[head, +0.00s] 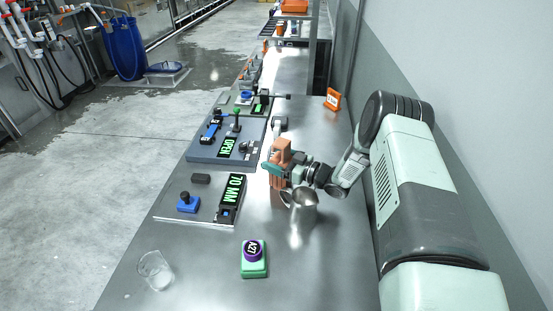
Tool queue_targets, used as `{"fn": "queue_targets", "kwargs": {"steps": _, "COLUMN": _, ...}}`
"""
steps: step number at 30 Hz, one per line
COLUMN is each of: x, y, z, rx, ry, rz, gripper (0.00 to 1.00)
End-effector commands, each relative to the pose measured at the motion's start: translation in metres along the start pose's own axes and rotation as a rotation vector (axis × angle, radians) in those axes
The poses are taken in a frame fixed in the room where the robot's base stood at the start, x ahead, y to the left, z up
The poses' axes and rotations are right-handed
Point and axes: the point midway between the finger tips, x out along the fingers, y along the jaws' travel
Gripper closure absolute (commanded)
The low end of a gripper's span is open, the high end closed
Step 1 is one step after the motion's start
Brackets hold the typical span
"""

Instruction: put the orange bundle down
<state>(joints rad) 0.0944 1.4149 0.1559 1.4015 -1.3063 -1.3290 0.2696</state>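My gripper (272,169) reaches in from the right, over the middle of the steel bench. It appears shut on the orange bundle (282,149), an upright orange-brown piece that shows above and below the teal finger. The middle of the bundle is hidden behind the finger. The bundle is beside the right edge of the grey-blue panel marked OPEN (229,147) and behind a metal pitcher (303,211). I cannot tell whether its lower end touches the bench.
The steel pitcher stands close below my wrist. A panel reading 70 MM (231,190) lies to the left. A green block with a purple dial (254,258) and a glass beaker (155,268) are in front. An orange sign (333,100) stands behind. The bench right of the dial is clear.

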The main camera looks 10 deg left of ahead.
Motion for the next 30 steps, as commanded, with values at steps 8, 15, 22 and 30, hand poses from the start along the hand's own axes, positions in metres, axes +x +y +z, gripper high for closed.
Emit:
{"fn": "queue_targets", "kwargs": {"steps": 8, "x": 0.000, "y": 0.000, "z": -0.001, "rx": 0.000, "ry": 0.000, "rz": 0.000, "gripper": 0.17}}
{"fn": "queue_targets", "kwargs": {"steps": 15, "x": -0.024, "y": 0.001, "z": -0.003, "rx": 0.001, "ry": -0.001, "rz": 0.003, "gripper": 0.17}}
{"fn": "queue_targets", "kwargs": {"steps": 22, "x": -0.030, "y": 0.001, "z": -0.044, "rx": -0.003, "ry": 0.002, "rz": 0.000, "gripper": 0.17}}
{"fn": "queue_targets", "kwargs": {"steps": 30, "x": -0.030, "y": 0.000, "z": -0.071, "rx": 0.000, "ry": -0.001, "rz": 0.001, "gripper": 0.17}}
